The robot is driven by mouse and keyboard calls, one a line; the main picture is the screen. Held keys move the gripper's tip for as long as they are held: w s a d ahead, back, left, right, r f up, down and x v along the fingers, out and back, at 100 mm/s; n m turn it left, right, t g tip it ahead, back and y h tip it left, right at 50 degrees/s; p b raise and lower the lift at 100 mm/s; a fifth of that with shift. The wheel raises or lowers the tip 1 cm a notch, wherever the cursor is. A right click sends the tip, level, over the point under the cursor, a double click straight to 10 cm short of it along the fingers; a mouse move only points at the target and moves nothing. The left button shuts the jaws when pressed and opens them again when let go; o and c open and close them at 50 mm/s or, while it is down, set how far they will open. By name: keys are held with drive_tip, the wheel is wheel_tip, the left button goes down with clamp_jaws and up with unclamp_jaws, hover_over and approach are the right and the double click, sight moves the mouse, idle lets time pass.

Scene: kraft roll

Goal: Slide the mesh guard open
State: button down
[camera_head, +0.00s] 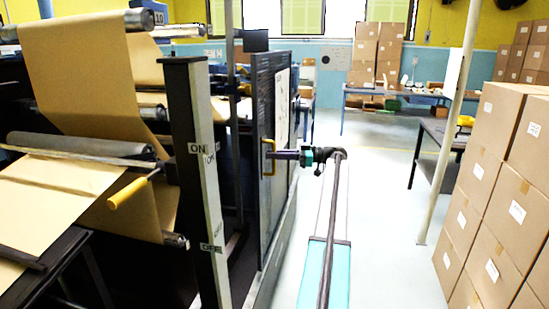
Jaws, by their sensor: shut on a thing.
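The mesh guard (264,100) is a tall dark panel in a frame, standing upright at the right side of the machine, seen at a steep angle. A yellow handle (265,144) is on its near edge. My gripper (273,155) reaches in from the right and is shut on the handle. The fingertips are small here, and the gripper hides part of the handle's middle.
Kraft paper (85,60) runs over rollers at left. Stacked boxes (480,200) and a pale pole (448,130) stand at right. The pale floor (385,230) between is clear.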

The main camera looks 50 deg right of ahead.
drive_tip(key=shift+w+r, duration=0.1)
drive_tip(key=shift+w, duration=0.05)
drive_tip(key=c, duration=1.8)
unclamp_jaws()
drive_tip(key=shift+o, duration=0.2)
drive_tip(key=shift+s+d+p, duration=0.15)
drive_tip(key=shift+s+p, duration=0.05)
drive_tip(key=shift+p, duration=0.35)
